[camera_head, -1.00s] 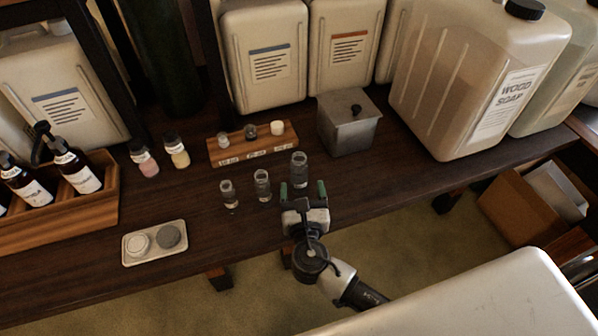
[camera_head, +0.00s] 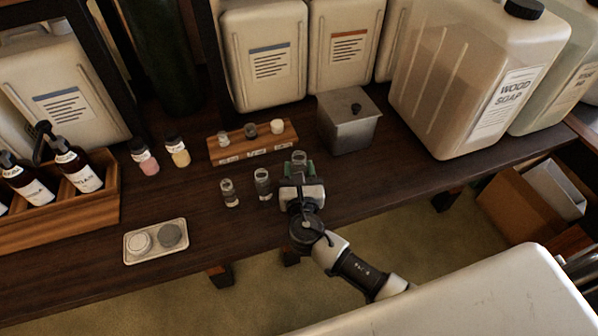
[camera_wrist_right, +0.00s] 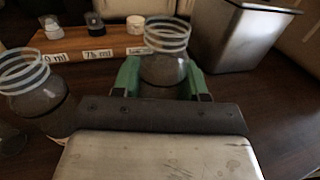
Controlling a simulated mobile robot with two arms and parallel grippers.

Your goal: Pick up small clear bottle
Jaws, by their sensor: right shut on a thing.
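Three small clear glass bottles stand in a row near the front edge of the table. The rightmost clear bottle (camera_head: 299,158) is between the green fingertips of my right gripper (camera_head: 298,170), which is shut on it. In the right wrist view this bottle (camera_wrist_right: 167,50) stands upright between the green fingers (camera_wrist_right: 163,75), with its ringed neck above them. The middle clear bottle (camera_head: 263,184) is just left of the gripper, and it also shows in the right wrist view (camera_wrist_right: 38,95). The left clear bottle (camera_head: 229,193) stands farther left. My left gripper is not in view.
Behind the bottles are a labelled wooden holder (camera_head: 253,146) with small caps and a metal box (camera_head: 347,122). A tray (camera_head: 156,254) with two round lids lies at the left front. Large jugs (camera_head: 470,80) fill the back. A wooden crate (camera_head: 90,215) holds pump bottles.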

